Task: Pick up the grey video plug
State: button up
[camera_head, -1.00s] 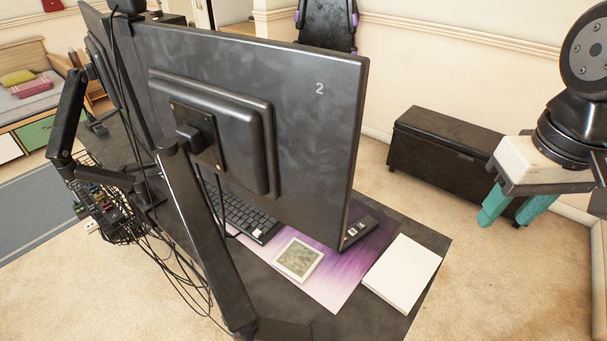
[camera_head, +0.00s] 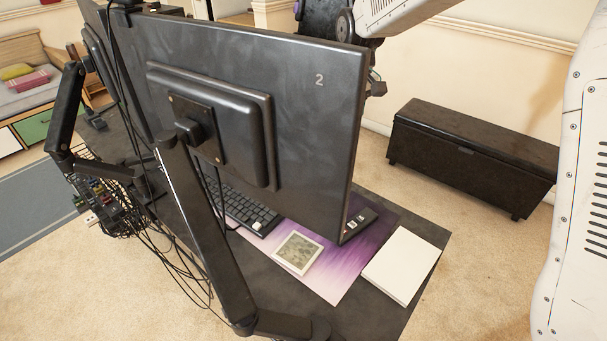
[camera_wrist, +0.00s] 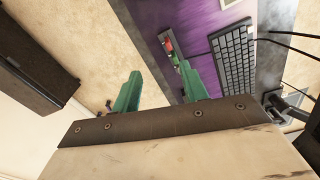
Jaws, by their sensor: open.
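I cannot pick out the grey video plug for sure in either view. A tray of cables and small coloured plugs (camera_head: 98,203) hangs at the desk's left side in the head view. A dark slab (camera_head: 360,226) with small light pieces lies on the purple mat beside the monitor marked 2 (camera_head: 320,130). In the wrist view a dark strip with red and green parts (camera_wrist: 169,46) lies near my gripper (camera_wrist: 160,72). My gripper is open, its teal fingers apart with nothing visible between them. In the head view the monitor hides its fingers.
The dark desk holds a keyboard (camera_head: 240,210), also in the wrist view (camera_wrist: 234,60), a framed picture (camera_head: 298,253) and a white block (camera_head: 402,265). The monitor arm (camera_head: 205,235) and loose cables block the near side. A dark chest (camera_head: 470,155) stands beyond open carpet.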

jog(key=w+a+f+n, duration=0.1)
jog(key=w+a+f, duration=0.1)
jog(key=f, duration=0.3)
jog(key=w+a+f+n, duration=0.1)
jog(key=w+a+f, duration=0.2)
jog(key=a+f, duration=0.2)
jog(key=w+a+f+n, duration=0.1)
jog(key=w+a+f, duration=0.2)
jog(key=f, duration=0.4)
jog(key=shift+a, duration=0.15)
jog(key=f, duration=0.5)
jog(key=shift+s+a+f, duration=0.25)
jog(key=shift+a+f, duration=0.15)
grip_shut()
